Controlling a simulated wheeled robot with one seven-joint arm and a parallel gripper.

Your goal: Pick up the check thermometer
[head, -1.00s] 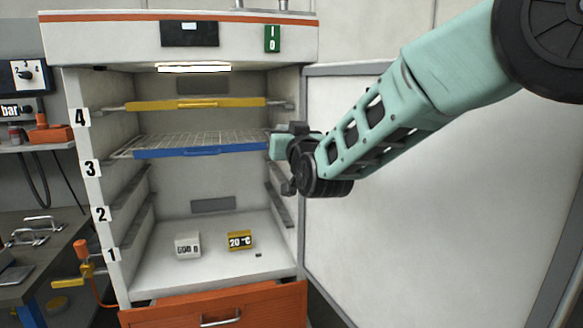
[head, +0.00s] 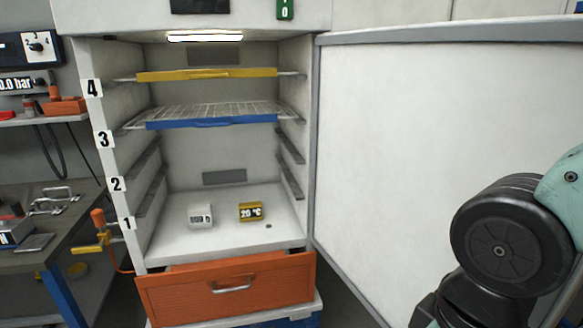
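The check thermometer is most likely the small yellow block (head: 250,212) with a dark display reading "20 °C". It stands on the white floor of the open cabinet (head: 180,240), right of the middle. A small white block (head: 200,216) with a dark marking stands to its left, apart from it. My gripper is outside the head view; only part of my arm shows at the lower right, well away from the yellow block.
A yellow-fronted shelf (head: 207,74) sits at level 4 and a blue-fronted wire shelf (head: 212,122) at level 3. The open door (head: 400,130) stands at the right. An orange drawer (head: 228,290) is below. A bench (head: 60,240) with tools is at the left.

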